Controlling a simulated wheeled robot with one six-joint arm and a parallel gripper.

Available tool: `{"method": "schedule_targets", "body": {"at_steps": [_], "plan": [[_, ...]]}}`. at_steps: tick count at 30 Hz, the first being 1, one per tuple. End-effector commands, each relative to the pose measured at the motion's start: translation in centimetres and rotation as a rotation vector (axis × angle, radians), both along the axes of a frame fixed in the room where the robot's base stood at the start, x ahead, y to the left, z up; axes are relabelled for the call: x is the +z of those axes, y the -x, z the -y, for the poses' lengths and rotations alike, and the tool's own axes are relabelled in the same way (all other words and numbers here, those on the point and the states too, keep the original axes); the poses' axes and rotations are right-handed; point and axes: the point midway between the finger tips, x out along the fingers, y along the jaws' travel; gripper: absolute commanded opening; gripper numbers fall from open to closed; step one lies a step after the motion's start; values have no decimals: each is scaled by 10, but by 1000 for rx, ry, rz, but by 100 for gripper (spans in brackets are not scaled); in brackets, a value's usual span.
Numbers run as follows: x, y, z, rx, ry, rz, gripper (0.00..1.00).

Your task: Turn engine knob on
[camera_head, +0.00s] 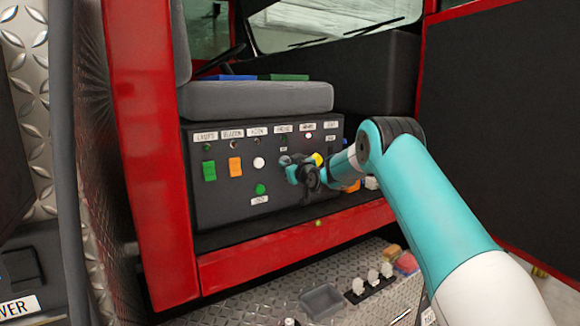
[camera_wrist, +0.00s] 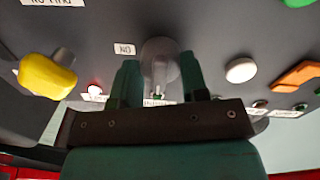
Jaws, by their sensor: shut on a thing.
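The grey engine knob (camera_wrist: 160,62) sits on the dark control panel (camera_head: 225,205), between my gripper's two green fingers in the wrist view. My gripper (camera_wrist: 160,80) is shut on the knob; in the head view the gripper (camera_head: 287,170) reaches the panel from the right and hides the knob. A small label (camera_wrist: 124,49) beside the knob reads ON, upside down in the wrist view. The small indicator (camera_wrist: 158,97) by the knob looks dark. The knob's exact angle is hard to tell.
A yellow knob (camera_wrist: 48,76) and a glowing red light (camera_wrist: 94,89) are on one side. A white button (camera_wrist: 240,70) and orange switch (camera_wrist: 297,75) are on the other. A green switch (camera_head: 209,171) is at the panel's left. The seat (camera_head: 255,98) overhangs the panel.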

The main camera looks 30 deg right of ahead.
Motion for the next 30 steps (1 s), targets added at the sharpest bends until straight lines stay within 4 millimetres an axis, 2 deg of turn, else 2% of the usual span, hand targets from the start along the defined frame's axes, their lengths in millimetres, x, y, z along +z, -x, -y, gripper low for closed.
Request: {"method": "schedule_targets", "body": {"at_steps": [11, 30], "plan": [[-3, 0, 0, -1, -147, -2, 17], [-1, 0, 0, 0, -738, -22, 17]]}}
